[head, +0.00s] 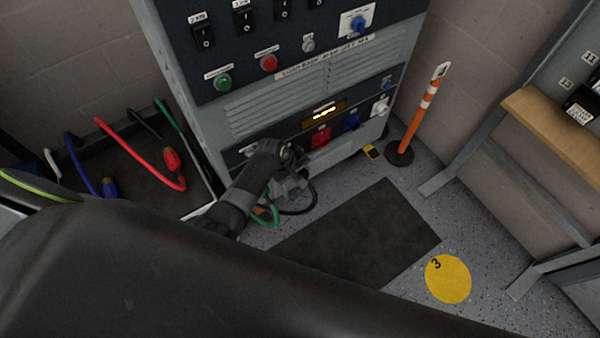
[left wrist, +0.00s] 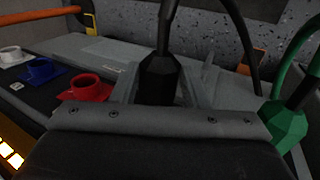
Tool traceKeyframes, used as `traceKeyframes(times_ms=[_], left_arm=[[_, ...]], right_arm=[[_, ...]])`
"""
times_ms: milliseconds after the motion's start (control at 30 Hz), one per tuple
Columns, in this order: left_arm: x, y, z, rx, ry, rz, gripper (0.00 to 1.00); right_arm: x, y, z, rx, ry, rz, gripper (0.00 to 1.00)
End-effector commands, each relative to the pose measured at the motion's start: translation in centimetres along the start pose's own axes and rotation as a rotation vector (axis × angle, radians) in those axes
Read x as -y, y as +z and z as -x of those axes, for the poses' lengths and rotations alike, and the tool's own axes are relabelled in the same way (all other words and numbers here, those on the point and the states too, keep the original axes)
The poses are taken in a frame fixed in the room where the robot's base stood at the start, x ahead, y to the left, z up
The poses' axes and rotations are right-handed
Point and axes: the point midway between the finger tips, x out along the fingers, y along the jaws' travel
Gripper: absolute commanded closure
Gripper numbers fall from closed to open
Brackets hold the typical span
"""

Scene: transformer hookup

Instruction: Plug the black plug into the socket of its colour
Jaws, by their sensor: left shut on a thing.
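My left gripper (head: 292,184) is low in front of the grey cabinet in the head view. It is shut on the black plug (left wrist: 160,80), which stands between the two fingers in the left wrist view with its black cable running up. The black plug's tip and the black socket are hidden by the gripper, so I cannot tell whether they touch. The red socket (head: 320,137), also in the left wrist view (left wrist: 86,88), is empty and beside the gripper. Blue (head: 351,121) and white (head: 380,105) sockets follow to the right in the head view. My right gripper is out of view.
A green plug (left wrist: 287,122) with its green cable is close beside the gripper; its seating is hidden. Red (head: 172,160) and blue (head: 109,187) plugs are at the left. An orange post (head: 420,112) stands right of the cabinet. A dark mat (head: 365,235) lies on open floor.

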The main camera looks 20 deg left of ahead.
Motion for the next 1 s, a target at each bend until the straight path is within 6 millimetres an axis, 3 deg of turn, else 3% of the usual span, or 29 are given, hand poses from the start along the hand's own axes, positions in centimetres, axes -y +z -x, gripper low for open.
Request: traceKeyframes(times_ms=[800,833,1000], left_arm=[[-0.1,-1.6,0.0,-0.002,0.001,-0.001,0.80],[-0.1,-1.6,0.0,-0.002,0.001,-0.001,0.57],[0.0,-1.6,0.0,-0.001,0.001,-0.001,0.35]], right_arm=[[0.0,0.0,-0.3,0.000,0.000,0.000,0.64],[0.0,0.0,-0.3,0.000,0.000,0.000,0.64],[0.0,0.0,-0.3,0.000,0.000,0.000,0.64]])
